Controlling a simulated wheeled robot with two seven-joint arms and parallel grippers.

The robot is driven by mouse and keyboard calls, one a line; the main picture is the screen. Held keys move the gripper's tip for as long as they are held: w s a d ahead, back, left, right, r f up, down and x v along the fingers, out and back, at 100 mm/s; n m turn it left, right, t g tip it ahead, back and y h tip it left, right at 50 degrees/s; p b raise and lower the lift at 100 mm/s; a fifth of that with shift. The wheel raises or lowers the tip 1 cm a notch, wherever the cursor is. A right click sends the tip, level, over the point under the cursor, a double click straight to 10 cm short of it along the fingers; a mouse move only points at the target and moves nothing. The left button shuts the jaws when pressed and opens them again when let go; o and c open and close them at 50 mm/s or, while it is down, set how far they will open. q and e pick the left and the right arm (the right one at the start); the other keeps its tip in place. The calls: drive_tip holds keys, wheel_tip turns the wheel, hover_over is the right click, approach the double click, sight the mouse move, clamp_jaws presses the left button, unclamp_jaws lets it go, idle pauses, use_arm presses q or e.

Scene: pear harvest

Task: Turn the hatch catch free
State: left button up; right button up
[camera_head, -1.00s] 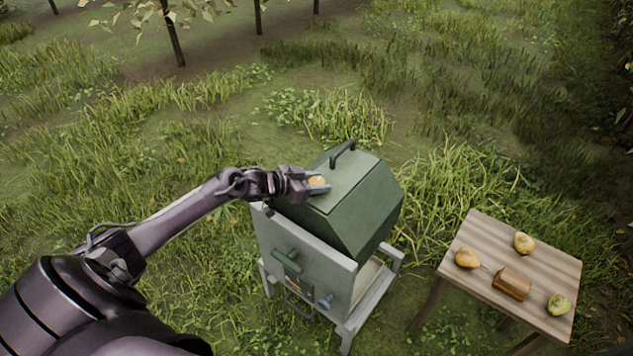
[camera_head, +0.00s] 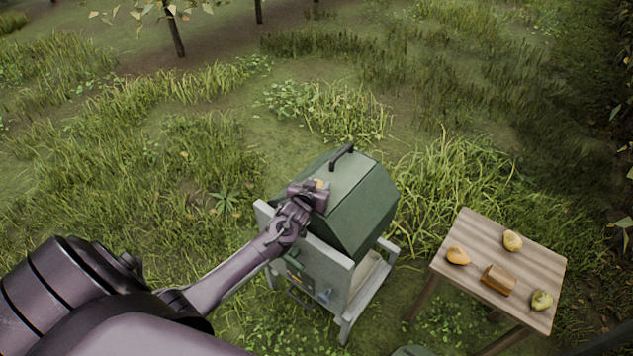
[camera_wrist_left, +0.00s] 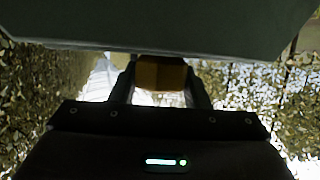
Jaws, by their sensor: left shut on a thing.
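The green hatch box (camera_head: 365,205) with a black handle (camera_head: 342,153) stands on a grey frame. The catch is a small orange-brown piece (camera_head: 321,184) at the left edge of the green top. My left gripper (camera_head: 318,190) is at this edge, its jaws shut on the catch and partly hiding it. In the left wrist view the catch shows as a brown block (camera_wrist_left: 161,73) between the two fingers, under a dark flat surface. How far the catch is turned cannot be told. My right gripper is not in view.
Grass surrounds both; trees stand behind.

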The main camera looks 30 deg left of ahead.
use_arm(q)
drive_tip(key=n+y, duration=0.1)
drive_tip(key=n+g+y+b, duration=0.1)
drive_tip(key=n+y, duration=0.1)
drive_tip(key=shift+d+f, duration=0.15)
drive_tip(key=shift+w+n+g+y+b, duration=0.1)
drive_tip(key=shift+n+g+y+b, duration=0.55)
drive_tip(key=shift+n+y, duration=0.25)
drive_tip(key=n+g+y+b, duration=0.3)
drive_tip(key=b, duration=0.1)
drive_tip(key=shift+n+g, duration=0.25)
drive_tip(key=shift+n, duration=0.05)
drive_tip(key=shift+n+g+y+b, duration=0.4)
drive_tip(key=shift+n+g+b, duration=0.3)
drive_tip(key=shift+b, duration=0.15)
drive_tip(key=shift+r, duration=0.2)
drive_tip(key=shift+a, duration=0.2)
drive_tip(key=o, duration=1)
drive_tip(key=shift+c, duration=0.2)
